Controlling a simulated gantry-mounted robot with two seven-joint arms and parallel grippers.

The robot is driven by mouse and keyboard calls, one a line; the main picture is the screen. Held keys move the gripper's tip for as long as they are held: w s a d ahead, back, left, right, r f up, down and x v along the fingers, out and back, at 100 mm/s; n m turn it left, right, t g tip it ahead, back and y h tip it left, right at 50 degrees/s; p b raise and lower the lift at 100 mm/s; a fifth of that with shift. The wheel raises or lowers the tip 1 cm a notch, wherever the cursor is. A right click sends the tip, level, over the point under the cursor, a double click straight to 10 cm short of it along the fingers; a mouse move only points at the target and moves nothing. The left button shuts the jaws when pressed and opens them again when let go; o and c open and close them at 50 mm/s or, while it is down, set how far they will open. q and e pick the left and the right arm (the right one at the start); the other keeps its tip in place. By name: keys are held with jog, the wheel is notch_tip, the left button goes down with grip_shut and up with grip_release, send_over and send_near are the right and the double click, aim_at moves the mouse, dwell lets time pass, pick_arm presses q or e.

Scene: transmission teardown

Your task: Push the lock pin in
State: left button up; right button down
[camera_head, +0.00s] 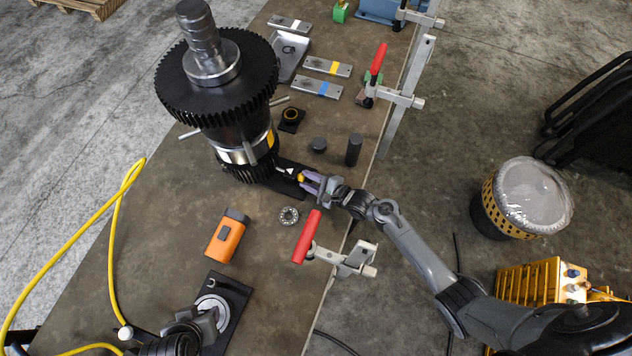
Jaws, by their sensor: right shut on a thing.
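A tall gear shaft (217,85) with a big black gear stands upright on the bench, its lower end at a black base plate (287,188). My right gripper (304,179) comes in from the right at this plate. Its purple fingers are shut on a small yellow part (301,177) that looks like the lock pin. The fingers hide most of it, and I cannot tell how deep it sits. My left gripper (205,322) shows only partly at the bottom, by a black plate with a round metal disc; its fingers cannot be made out.
Red-handled clamps (306,238) and (378,62) stand along the bench's right edge. An orange box (228,236), a small bearing (289,215), black cylinders (354,149) and marked metal plates (328,67) lie around. A yellow hose (113,230) runs at left.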

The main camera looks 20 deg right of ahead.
jog(key=c, duration=1.1)
grip_release()
jog(key=shift+a, duration=0.1)
jog(key=shift+w, duration=0.1)
jog(key=v, duration=0.9)
jog(key=shift+v, duration=0.9)
